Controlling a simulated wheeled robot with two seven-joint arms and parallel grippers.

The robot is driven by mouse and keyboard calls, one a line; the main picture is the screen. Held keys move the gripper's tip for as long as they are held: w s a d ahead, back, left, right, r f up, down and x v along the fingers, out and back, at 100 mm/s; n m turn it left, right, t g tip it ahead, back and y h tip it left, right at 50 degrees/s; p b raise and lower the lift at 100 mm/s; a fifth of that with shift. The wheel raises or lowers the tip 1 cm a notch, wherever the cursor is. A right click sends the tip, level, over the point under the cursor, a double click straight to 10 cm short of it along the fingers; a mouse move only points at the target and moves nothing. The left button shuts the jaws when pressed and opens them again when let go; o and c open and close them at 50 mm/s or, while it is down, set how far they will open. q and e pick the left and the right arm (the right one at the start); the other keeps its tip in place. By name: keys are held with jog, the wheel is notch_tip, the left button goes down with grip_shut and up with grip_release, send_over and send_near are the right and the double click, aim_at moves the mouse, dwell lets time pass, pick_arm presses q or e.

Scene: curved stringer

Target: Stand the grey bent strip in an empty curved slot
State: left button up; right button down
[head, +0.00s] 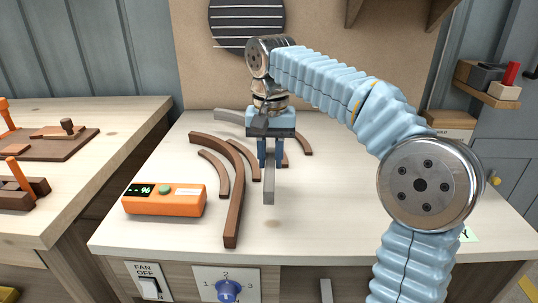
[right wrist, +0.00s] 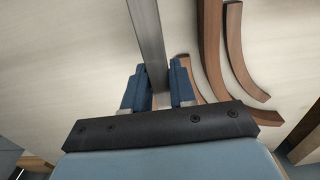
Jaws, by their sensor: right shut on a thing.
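My right gripper (head: 269,160) points down over the white worktop, with its two blue fingers shut on a grey strip (head: 268,188). The strip's near end sticks out toward the front of the worktop, just right of the long brown curved rail (head: 234,205). In the right wrist view the grey strip (right wrist: 148,35) runs up between the fingertips (right wrist: 160,88), with brown curved rails (right wrist: 210,50) to its right. The gripper hides part of the rails and strip. My left gripper is out of view.
A grey piece (head: 232,117) shows at the back left of the worktop (head: 330,215); I cannot tell if it joins the held strip. An orange meter (head: 165,199) sits at the front left. The worktop's front middle is clear.

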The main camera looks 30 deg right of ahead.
jog(key=shift+f+b, duration=1.05)
jog(key=shift+f, duration=0.7)
jog(key=shift+f, duration=0.45)
jog(key=c, duration=0.8)
grip_release()
jog(key=shift+c, duration=0.2)
jog(key=shift+a, duration=0.15)
